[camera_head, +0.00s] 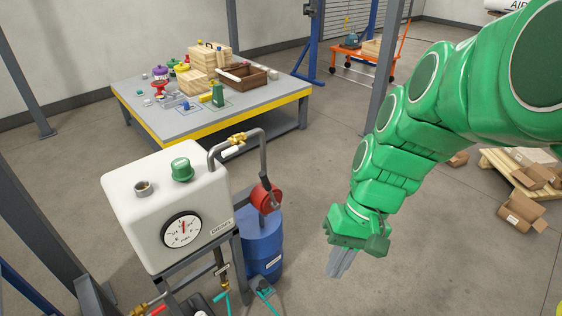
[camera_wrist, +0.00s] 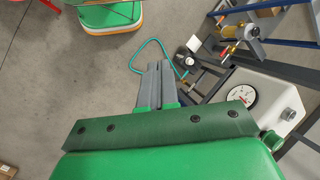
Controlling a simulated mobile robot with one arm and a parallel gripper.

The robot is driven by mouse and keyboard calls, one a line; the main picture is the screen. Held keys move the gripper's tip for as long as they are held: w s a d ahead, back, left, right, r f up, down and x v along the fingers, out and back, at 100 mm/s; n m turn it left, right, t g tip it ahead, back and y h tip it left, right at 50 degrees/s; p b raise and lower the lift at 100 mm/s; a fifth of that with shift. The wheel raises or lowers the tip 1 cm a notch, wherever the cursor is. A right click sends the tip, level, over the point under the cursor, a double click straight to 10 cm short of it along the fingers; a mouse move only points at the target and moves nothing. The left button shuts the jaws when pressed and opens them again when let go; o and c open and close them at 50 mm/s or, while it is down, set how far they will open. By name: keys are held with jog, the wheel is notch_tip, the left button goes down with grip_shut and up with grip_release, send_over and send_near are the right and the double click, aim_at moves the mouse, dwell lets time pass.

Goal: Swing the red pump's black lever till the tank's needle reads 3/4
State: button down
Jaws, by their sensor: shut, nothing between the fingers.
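The white diesel tank (camera_head: 150,190) stands at lower left in the head view, with a round fuel gauge (camera_head: 181,230) on its front. The gauge's red needle points roughly straight up; the exact reading is too small to tell. The red pump (camera_head: 265,198) sits on the blue drum, right of the tank. I cannot clearly pick out its black lever from the dark pipe beside it. My gripper (camera_head: 340,264) is shut and empty, right of the pump and apart from it. The wrist view shows the shut fingers (camera_wrist: 157,85), the tank (camera_wrist: 275,85) and the gauge (camera_wrist: 243,95).
The blue drum (camera_head: 262,245) stands under the pump. A bent pipe (camera_head: 264,150) runs from the tank top to the pump. A workbench (camera_head: 250,97) with boxes and tools stands behind. Cardboard boxes (camera_head: 520,212) lie at right. The floor around my gripper is clear.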

jog(key=w+a+f+y, duration=0.2)
jog(key=w+a+y, duration=0.1)
jog(key=w, duration=0.5)
jog(key=w+a+f+y, duration=0.1)
jog(key=w+a+y, duration=0.15)
jog(key=w, duration=0.65)
jog(key=w+a+f+y, duration=0.2)
jog(key=w+a+y, duration=0.1)
jog(key=w, duration=0.5)
jog(key=w+d+f+m+t+y, duration=0.1)
jog(key=w+d+f+t+y, duration=0.2)
jog(key=w+f, duration=0.6)
jog(key=w+d+f+t+y, duration=0.1)
jog(key=w+d+f+t, duration=0.3)
jog(key=w, duration=0.9)
send_over(269, 190)
jog(key=w+d, duration=0.1)
jog(key=d, duration=0.2)
jog(key=shift+d+f+g, duration=0.1)
jog(key=shift+f+g, duration=0.2)
jog(key=shift+f, duration=1.55)
